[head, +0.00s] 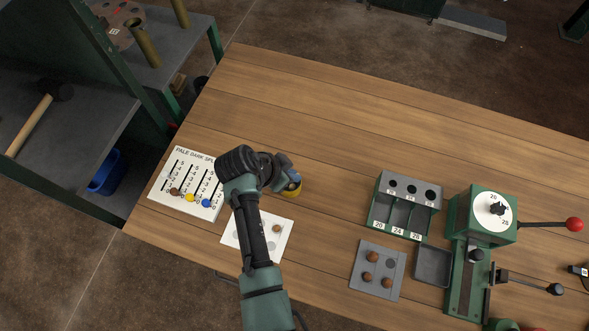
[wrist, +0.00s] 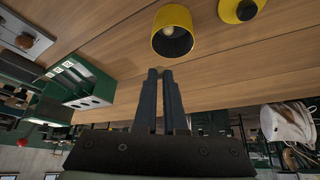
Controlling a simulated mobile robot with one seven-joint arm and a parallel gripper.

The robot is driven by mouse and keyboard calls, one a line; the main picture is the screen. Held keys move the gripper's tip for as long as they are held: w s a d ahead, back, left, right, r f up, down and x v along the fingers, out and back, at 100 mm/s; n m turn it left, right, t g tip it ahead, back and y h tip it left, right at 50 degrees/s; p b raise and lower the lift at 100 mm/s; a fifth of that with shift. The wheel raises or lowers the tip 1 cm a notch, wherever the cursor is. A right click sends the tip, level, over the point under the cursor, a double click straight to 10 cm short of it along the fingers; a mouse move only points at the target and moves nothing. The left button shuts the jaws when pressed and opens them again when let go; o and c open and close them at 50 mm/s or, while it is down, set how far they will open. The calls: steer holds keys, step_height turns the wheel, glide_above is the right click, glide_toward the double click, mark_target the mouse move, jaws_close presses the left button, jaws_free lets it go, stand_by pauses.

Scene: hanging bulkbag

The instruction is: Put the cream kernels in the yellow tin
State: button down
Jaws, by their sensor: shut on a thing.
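The yellow tin (head: 293,191) stands on the wooden table, partly hidden by my gripper in the head view. In the wrist view the yellow tin (wrist: 171,20) shows its dark open mouth just beyond my fingertips. My gripper (wrist: 163,72) is nearly closed on a small pale thing at its tips, apparently a cream kernel; the fingers hide most of it. The tips look apart from the tin. A white card (head: 240,238) under my arm bears a brown kernel (head: 276,228); my arm covers part of the card. I cannot make out other cream kernels.
A second yellow round thing (wrist: 241,9) is beside the tin. A tally board (head: 184,184) with coloured markers lies left. A green sorting box (head: 385,213), a grey plate (head: 358,272) with several brown kernels, and a green lever machine (head: 487,230) stand right. The table's back middle is clear.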

step_height(320, 180, down, 4)
steer(key=shift+r+b, duration=0.15)
steer(key=shift+b, duration=1.05)
steer(key=c, duration=0.9)
jaws_free()
steer(key=v, duration=1.3)
steer(key=shift+d+b, duration=0.1)
steer(key=shift+b, duration=0.25)
